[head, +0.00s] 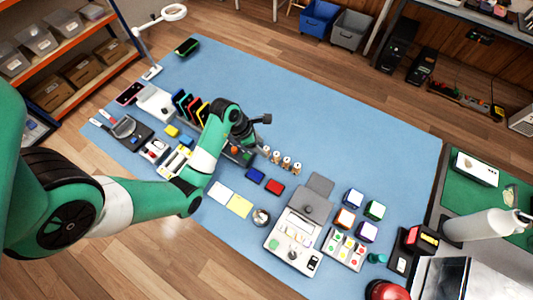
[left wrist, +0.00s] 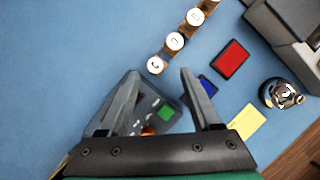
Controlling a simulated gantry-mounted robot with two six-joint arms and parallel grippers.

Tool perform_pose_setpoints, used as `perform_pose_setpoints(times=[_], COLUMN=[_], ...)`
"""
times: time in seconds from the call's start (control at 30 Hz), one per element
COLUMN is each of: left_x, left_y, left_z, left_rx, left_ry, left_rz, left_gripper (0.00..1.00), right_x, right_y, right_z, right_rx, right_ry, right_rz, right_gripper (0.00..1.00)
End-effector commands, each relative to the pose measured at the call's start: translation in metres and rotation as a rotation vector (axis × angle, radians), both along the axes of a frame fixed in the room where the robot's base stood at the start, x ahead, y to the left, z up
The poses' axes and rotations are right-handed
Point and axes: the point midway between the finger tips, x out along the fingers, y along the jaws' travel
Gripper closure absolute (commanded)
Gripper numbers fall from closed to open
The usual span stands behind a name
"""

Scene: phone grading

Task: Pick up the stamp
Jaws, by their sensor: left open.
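Several stamps with round white tops and brown bodies stand upright in a diagonal row on the blue mat in the head view (head: 285,162). In the left wrist view, the nearest stamp (left wrist: 155,65) is just beyond my fingertips, roughly in line with the gap between them. Other stamps (left wrist: 174,41) run up and right from it. Which stamp is meant, I cannot tell. My left gripper (left wrist: 160,73) is open with nothing held between its fingers. In the head view my left gripper (head: 250,142) is at the left end of the row. My right gripper is not in view.
A red pad (head: 275,187) and a blue pad (head: 256,175) lie near the stamps. A grey machine (head: 292,232) stands farther right. The blue mat (head: 350,120) is clear behind the row.

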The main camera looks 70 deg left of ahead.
Motion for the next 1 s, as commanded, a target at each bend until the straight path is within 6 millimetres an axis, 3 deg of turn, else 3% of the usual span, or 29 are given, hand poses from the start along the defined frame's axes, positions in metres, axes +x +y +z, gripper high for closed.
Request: perform_pose_setpoints(times=[0.13,0.4,0.67,1.0], left_x=[0.002,0.021,0.023,0.023], left_y=[0.001,0.003,0.003,0.003], left_z=[-0.005,-0.044,-0.046,-0.046], left_rx=[0.000,0.000,0.000,0.000], left_ry=[0.000,0.001,0.000,0.000], left_rz=[0.000,-0.001,0.000,0.000], left_gripper=[0.36,0.36,0.36,0.93], right_x=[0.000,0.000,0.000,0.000], right_y=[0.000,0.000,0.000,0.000], right_z=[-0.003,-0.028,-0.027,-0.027], right_rx=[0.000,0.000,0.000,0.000], right_ry=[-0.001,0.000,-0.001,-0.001], right_rz=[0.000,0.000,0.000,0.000], right_gripper=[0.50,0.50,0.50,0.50])
